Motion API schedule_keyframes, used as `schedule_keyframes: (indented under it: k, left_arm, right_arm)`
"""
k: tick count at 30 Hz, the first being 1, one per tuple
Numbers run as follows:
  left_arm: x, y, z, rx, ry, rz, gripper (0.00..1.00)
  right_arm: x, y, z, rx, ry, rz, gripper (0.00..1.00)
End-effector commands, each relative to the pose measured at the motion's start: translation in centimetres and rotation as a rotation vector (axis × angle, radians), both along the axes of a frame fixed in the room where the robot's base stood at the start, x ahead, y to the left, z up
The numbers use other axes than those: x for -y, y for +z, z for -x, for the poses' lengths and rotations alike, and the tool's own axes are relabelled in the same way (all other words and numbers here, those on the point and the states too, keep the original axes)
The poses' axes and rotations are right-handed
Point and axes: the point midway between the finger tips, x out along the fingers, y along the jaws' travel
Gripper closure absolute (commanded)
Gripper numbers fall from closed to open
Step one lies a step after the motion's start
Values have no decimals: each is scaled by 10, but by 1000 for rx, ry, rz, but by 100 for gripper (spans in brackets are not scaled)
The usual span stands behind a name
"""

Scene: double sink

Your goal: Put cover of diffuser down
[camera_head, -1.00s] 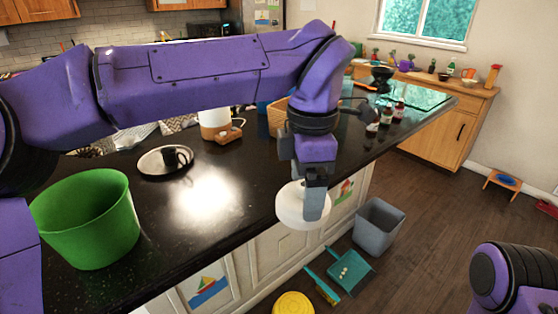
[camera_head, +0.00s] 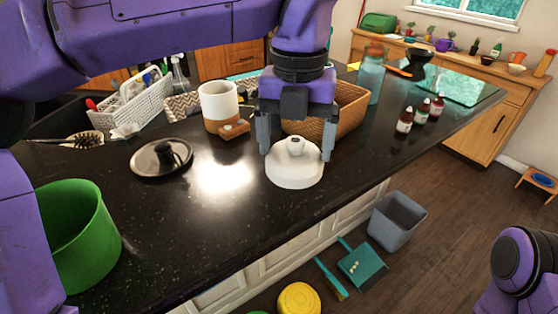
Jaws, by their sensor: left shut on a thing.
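The white domed diffuser cover (camera_head: 294,168) is upright over the black counter, near its front edge. My left gripper (camera_head: 296,150) points down from above, with one finger on each side of the cover, shut on it. I cannot tell whether the cover's rim touches the counter. The white and tan diffuser body (camera_head: 219,102) stands on the counter to the left and behind the cover. My right gripper is not in view; only part of my right arm shows at lower right.
A wicker basket (camera_head: 338,113) stands close behind the cover. A black round lid (camera_head: 161,158) and a green bin (camera_head: 77,232) are to the left. Small brown bottles (camera_head: 421,112) stand to the right. Bare counter lies left of the cover; a grey bin (camera_head: 396,221) is on the floor.

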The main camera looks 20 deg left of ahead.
Motion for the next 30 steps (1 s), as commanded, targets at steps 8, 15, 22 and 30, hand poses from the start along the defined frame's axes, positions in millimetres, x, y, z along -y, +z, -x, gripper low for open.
schedule_keyframes:
  k: [8, 15, 22, 30]
  left_arm:
    - [-24, -38, -18, -2, -2, -1, 41]
    - [-36, -80, -26, -2, -5, -1, 41]
    - [-35, -87, -26, 1, -3, 0, 41]
    - [-35, -88, -26, 0, -3, 0, 0]
  right_arm:
    - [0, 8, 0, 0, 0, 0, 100]
    - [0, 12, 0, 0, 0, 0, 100]
    - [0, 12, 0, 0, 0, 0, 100]
    - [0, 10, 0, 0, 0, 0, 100]
